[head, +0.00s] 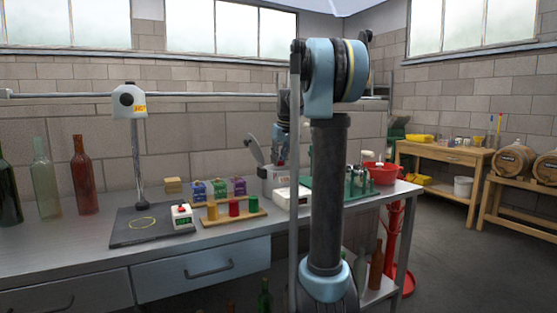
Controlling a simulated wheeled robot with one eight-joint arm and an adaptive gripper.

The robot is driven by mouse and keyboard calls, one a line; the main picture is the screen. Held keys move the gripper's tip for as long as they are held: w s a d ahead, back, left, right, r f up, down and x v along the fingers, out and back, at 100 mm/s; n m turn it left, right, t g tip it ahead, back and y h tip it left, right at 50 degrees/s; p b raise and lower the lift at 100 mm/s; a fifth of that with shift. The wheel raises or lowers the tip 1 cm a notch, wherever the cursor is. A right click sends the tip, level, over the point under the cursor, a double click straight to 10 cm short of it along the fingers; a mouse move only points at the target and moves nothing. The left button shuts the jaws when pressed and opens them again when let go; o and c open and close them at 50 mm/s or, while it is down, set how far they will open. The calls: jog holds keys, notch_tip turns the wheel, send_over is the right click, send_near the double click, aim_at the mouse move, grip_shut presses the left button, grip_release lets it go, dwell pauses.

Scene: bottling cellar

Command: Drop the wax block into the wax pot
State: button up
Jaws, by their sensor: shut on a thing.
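My gripper (280,158) is small and partly covered by my own arm in the middle of the head view. It points down just above a light grey pot (270,173), which looks like the wax pot, with its round lid (254,150) raised at the left. The gripper is shut on a piece that I take to be the wax block, too small and covered to make out clearly. Whether it touches the pot's rim cannot be told.
A white device (292,196) sits before the pot. A red bowl (383,174) is at the right end.

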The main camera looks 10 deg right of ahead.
jog(key=o, duration=1)
jog(key=shift+c, duration=0.2)
jog(key=v, duration=1.2)
jog(key=shift+f, duration=0.1)
jog(key=s+a+f+m+g+h, duration=0.1)
jog(key=s+f+m, duration=0.2)
jog(key=s+f, duration=3.5)
jog(key=s, duration=0.2)
jog(key=shift+s+a, duration=0.2)
jog(key=shift+s, duration=0.1)
